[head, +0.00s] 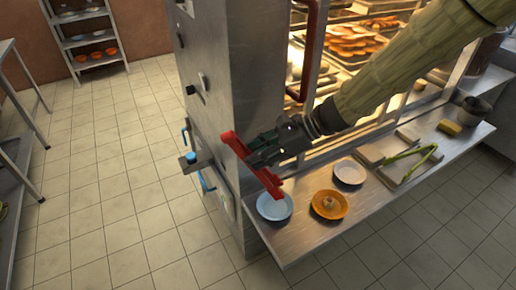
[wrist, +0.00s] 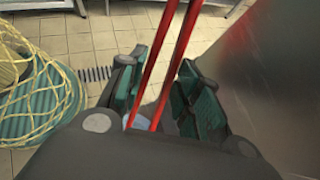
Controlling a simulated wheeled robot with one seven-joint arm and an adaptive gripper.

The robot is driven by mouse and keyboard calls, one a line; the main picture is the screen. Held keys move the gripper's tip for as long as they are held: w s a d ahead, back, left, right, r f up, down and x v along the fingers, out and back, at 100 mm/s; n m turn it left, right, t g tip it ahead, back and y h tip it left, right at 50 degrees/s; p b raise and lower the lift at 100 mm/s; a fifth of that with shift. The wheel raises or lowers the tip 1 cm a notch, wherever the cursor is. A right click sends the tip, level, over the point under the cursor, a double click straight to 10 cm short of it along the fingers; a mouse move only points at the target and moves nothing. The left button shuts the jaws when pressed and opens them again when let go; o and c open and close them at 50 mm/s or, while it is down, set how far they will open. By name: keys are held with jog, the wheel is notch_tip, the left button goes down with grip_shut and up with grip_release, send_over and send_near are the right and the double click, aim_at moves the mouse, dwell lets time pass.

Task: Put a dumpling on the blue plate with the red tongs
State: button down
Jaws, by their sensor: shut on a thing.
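My gripper (head: 262,150) is shut on the red tongs (head: 240,149), which slant across it in the head view. The lower end of the tongs is just above or in front of the far edge of the blue plate (head: 274,210); I cannot tell if they touch. No dumpling is visible in the tongs. A pale dumpling (head: 330,202) sits on the orange plate (head: 330,215), right of the blue plate. In the wrist view the red tongs (wrist: 183,38) run as two bars between my dark green finger pads.
A white plate (head: 349,172) stands behind the orange one on the steel shelf (head: 305,240). The steel cabinet (head: 215,80) stands close left of my gripper. Open tiled floor lies left.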

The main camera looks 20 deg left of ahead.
jog(key=shift+f+b, duration=0.8)
jog(key=shift+f, duration=1.55)
jog(key=c, duration=1.4)
grip_release()
jog(key=shift+o, duration=0.2)
notch_tip(320, 180, up, 10)
jog(key=p, duration=0.3)
